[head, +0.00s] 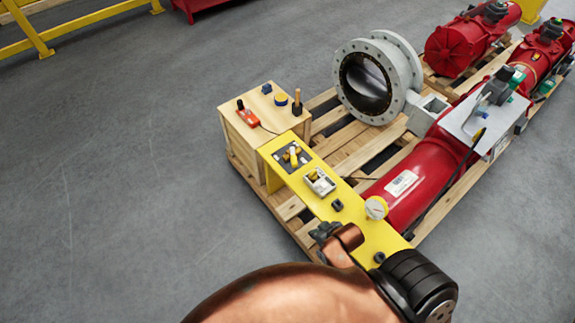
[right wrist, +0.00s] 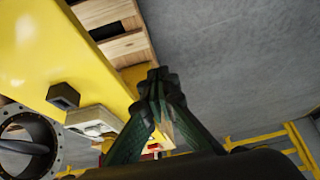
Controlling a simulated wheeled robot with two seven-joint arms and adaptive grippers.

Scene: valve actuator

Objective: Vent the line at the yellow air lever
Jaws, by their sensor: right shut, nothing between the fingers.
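The yellow air lever (head: 293,154) stands on a dark plate near the far left end of the yellow panel (head: 322,201) in the head view. In the right wrist view I cannot make out the lever; the yellow panel (right wrist: 45,55) fills the upper left. My right gripper (head: 323,231) is at the panel's near left edge, well short of the lever, partly hidden by my own arm. In the right wrist view its fingertips (right wrist: 157,76) are together with nothing between them, beside the panel's edge. My left gripper is not in view.
A white box (head: 320,181), a small black block (head: 337,205) and a pressure gauge (head: 376,208) sit on the panel. A wooden crate (head: 245,137) with a red device stands beyond. The red actuator (head: 410,183) lies right. Floor left of the pallet is clear.

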